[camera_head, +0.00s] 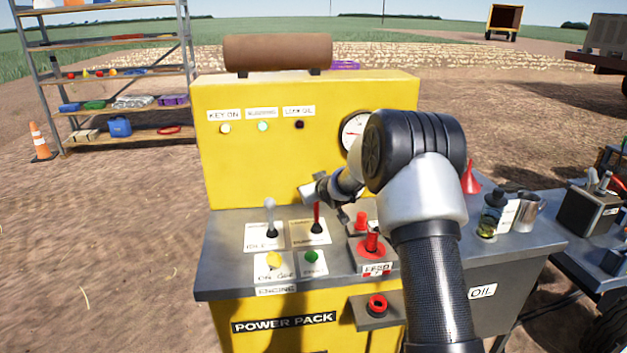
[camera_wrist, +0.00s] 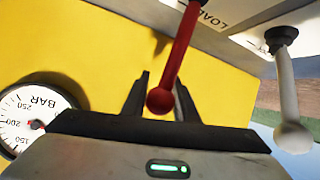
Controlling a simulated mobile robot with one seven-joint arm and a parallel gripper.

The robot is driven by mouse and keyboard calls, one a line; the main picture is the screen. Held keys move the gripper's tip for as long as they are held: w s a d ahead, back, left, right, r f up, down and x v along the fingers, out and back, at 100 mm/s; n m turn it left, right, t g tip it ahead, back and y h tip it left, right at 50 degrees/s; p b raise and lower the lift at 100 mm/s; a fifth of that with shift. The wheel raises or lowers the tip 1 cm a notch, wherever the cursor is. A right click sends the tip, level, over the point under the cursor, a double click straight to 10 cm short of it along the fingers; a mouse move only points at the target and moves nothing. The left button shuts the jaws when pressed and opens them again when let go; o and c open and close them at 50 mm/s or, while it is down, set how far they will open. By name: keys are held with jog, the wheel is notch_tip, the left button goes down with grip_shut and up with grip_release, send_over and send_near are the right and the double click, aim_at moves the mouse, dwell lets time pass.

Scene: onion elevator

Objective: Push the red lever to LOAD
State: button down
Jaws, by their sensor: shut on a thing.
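The red lever (camera_head: 317,217) stands roughly upright on a small labelled plate (camera_head: 299,235) on the yellow power pack's grey top. In the wrist view the red lever (camera_wrist: 180,55) ends in a round knob between the two fingers of my gripper (camera_wrist: 160,98). My gripper (camera_head: 316,193) is shut on the lever near its top. Part of a LOAD label (camera_wrist: 210,18) shows beside the lever's base in the wrist view. The plate's lettering is too small to read in the head view.
A white-knobbed lever (camera_head: 269,217) stands close left of the red one, also seen in the wrist view (camera_wrist: 287,95). A yellow knob (camera_head: 274,261) and green button (camera_head: 311,257) sit in front. Red controls (camera_head: 371,241) are at right. The pressure gauge (camera_wrist: 35,120) is behind.

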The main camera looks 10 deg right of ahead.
jog(key=shift+w+f+b, duration=0.5)
jog(key=shift+w+f, duration=0.3)
jog(key=shift+f, duration=0.35)
jog(key=c, duration=1.4)
grip_release()
jog(key=shift+c, duration=0.2)
jog(key=shift+w+r, duration=0.1)
jog(key=shift+r, duration=0.2)
jog(key=p+v, duration=0.1)
jog(key=v, duration=1.6)
jog(key=shift+s, duration=0.25)
jog(key=shift+r, duration=0.1)
